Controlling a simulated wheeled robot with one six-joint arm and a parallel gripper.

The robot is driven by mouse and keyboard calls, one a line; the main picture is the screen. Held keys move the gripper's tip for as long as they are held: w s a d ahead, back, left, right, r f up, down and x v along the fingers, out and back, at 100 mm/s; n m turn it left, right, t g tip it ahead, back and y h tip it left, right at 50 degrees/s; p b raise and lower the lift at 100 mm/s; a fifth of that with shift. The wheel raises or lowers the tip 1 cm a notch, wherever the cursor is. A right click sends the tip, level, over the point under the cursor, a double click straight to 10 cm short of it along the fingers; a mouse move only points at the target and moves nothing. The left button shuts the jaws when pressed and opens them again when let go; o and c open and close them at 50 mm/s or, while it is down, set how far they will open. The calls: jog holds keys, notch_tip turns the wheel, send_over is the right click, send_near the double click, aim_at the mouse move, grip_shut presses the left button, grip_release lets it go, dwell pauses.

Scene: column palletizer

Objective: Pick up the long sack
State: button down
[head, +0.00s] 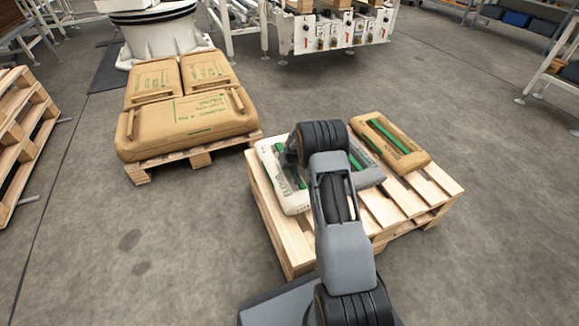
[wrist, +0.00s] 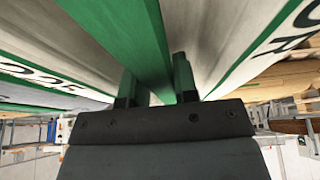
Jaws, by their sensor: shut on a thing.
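A white sack (head: 287,186) with dark lettering and green trim lies on the near wooden pallet, partly hidden behind my arm. In the wrist view, my gripper (wrist: 155,82) is shut on a green bar-like handle (wrist: 125,30), with white sack surfaces (wrist: 215,35) on both sides. My gripper is hidden by the arm in the head view. Whether the sack is clear of the pallet cannot be told.
A brown sack (head: 391,144) with a green handle lies on the right of the near pallet (head: 432,193). Several brown sacks lie on the left pallet (head: 195,161), one of them long (head: 190,122). Stacked pallets (head: 22,140) stand far left. Open floor lies between.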

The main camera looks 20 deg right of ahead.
jog(key=r, duration=0.2)
jog(key=r+p, duration=0.1)
jog(key=shift+w+d+r+p, duration=0.1)
jog(key=shift+w+r+p, duration=0.1)
jog(key=shift+r+p, duration=0.15)
jog(key=w+d+r, duration=0.1)
jog(key=r, duration=0.1)
jog(key=w+d+r+p, duration=0.1)
jog(key=d+r, duration=0.1)
jog(key=w+d+r+p, duration=0.1)
jog(key=r, duration=0.1)
jog(key=shift+d, duration=0.15)
jog(key=w+d+r+p, duration=0.2)
jog(key=w+d+r, duration=0.1)
jog(key=d, duration=0.4)
jog(key=shift+w, duration=0.8)
